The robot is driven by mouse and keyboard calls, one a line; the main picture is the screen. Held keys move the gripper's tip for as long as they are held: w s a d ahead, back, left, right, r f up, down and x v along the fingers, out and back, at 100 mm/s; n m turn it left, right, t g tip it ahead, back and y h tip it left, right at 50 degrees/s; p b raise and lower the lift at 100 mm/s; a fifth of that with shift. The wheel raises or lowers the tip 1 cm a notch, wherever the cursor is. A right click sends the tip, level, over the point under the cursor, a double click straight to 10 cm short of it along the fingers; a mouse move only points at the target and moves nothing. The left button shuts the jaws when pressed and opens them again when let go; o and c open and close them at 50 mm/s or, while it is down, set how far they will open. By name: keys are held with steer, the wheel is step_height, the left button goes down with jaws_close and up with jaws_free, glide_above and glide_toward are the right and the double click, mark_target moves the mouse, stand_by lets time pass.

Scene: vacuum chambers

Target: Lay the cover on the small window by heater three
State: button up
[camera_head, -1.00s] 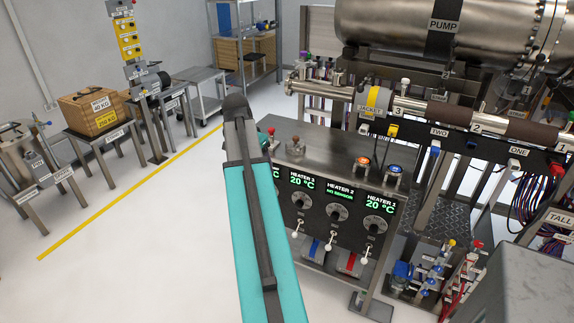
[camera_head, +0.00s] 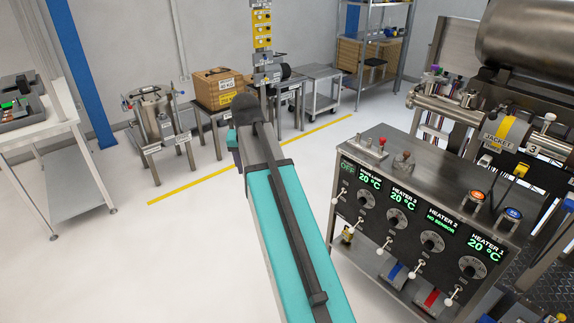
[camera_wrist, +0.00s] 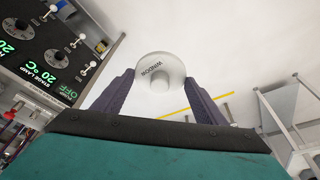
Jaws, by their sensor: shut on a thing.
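In the wrist view my gripper (camera_wrist: 160,92) is shut on a round, pale cover (camera_wrist: 170,63) with "WINDOW" written on it and a raised knob in its middle. The cover is held off the floor, with pale floor behind it. In the head view my arm hides the cover and the fingers. A metal tube with a yellow-banded jacket (camera_head: 506,133) and a number 3 tag (camera_head: 531,150) is at the right edge. The heater panel (camera_head: 418,228), with a Heater 3 display (camera_head: 404,197), stands right of my arm. I cannot make out the small window.
A bench (camera_head: 36,133) with a grey tray stands at the far left. A steel pot on a stand (camera_head: 158,118), a wooden box (camera_head: 218,88) and a trolley (camera_head: 322,88) stand along the back. Open floor lies left of my arm, crossed by a yellow line.

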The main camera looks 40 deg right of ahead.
steer(key=w+a+r+n+y, duration=0.1)
steer(key=a+n, duration=0.3)
steer(key=a, duration=0.7)
steer(key=w+a+r+n+y, duration=0.1)
steer(key=w+a+n, duration=0.1)
steer(key=a, duration=1)
steer(key=shift+w+a+n+t, duration=0.3)
steer(key=shift+w+n+t, duration=0.1)
steer(key=shift+n, duration=0.5)
steer(key=shift+a, duration=0.1)
